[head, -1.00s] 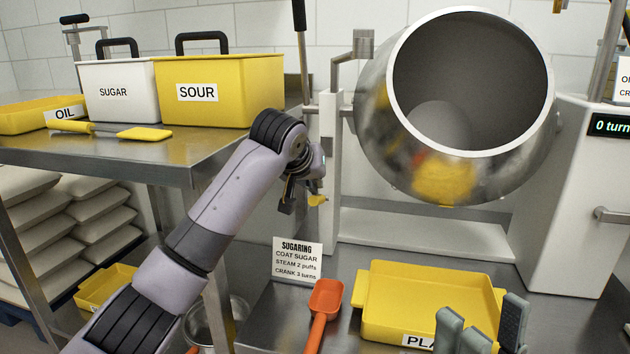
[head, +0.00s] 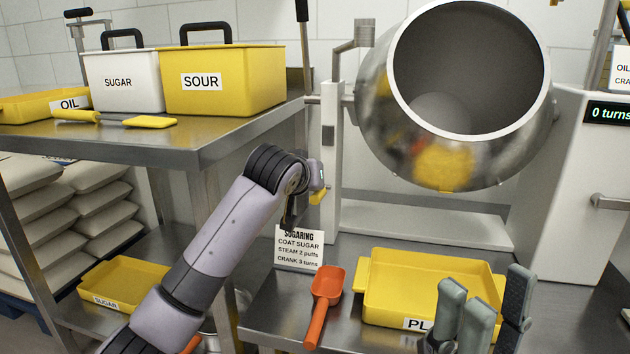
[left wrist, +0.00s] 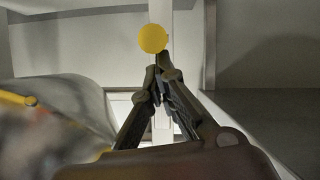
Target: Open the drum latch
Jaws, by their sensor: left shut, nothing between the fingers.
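The drum (head: 455,150) is a shiny metal bowl with its wide mouth tilted up toward me. A yellow knob (left wrist: 153,38), seemingly the latch handle, shows just beyond my left fingertips in the left wrist view. In the head view a small yellow piece (head: 318,196) shows by the white post, partly hidden by my left wrist. My left gripper (left wrist: 161,72) is shut and empty, close to the knob; I cannot tell whether they touch. In the head view my left gripper (head: 291,213) points down. My right gripper (head: 487,290) is open and empty at the lower right.
A yellow tray (head: 373,309) and an orange scoop (head: 325,295) lie on the metal table below the drum. A sugaring card (head: 299,262) stands behind the scoop. The steel shelf (head: 190,150) at left holds labelled bins. A machine housing (head: 570,190) stands at right.

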